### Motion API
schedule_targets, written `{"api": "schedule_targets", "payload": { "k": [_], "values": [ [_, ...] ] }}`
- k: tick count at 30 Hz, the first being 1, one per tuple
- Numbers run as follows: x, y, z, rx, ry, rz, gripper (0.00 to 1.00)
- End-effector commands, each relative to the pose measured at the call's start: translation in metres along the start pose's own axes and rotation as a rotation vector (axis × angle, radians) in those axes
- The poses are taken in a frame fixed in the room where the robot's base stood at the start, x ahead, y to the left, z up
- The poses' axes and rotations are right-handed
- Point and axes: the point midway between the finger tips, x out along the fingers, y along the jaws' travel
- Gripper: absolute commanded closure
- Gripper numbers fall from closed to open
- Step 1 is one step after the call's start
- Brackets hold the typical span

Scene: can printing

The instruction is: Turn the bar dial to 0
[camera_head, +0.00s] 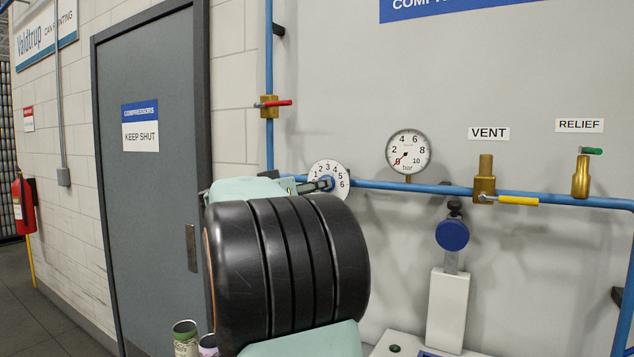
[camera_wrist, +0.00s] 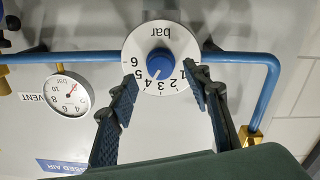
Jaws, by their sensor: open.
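The bar dial (camera_head: 334,170) is a white disc with black numbers on the blue pipe, partly hidden behind my arm in the head view. In the wrist view the dial (camera_wrist: 163,32) appears upside down, with a round blue knob (camera_wrist: 160,62) at its centre. The 0 is not clearly visible near the right finger. My gripper (camera_wrist: 160,78) is open, with one fingertip on each side of the knob and apart from it. In the head view its fingertips (camera_head: 321,185) are at the dial's lower left.
A round bar gauge (camera_head: 408,152) has its red needle near 0. A yellow-handled vent valve (camera_head: 484,188), green-handled relief valve (camera_head: 580,175) and red-handled valve (camera_head: 270,105) are on the blue pipes. A grey door (camera_head: 150,180) stands left. Two cans (camera_head: 186,338) are low beside my arm.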

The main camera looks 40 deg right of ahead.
Motion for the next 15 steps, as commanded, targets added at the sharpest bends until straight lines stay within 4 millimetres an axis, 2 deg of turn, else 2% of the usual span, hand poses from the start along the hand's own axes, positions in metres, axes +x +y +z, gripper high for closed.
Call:
{"api": "schedule_targets", "payload": {
  "k": [1, 6, 15],
  "values": [
    [0.010, 0.001, -0.002, -0.001, -0.001, 0.003, 0.55],
    [0.033, 0.000, -0.001, -0.001, -0.001, 0.000, 0.55],
    [0.043, -0.001, 0.001, -0.001, -0.001, -0.002, 0.55]
  ]
}}
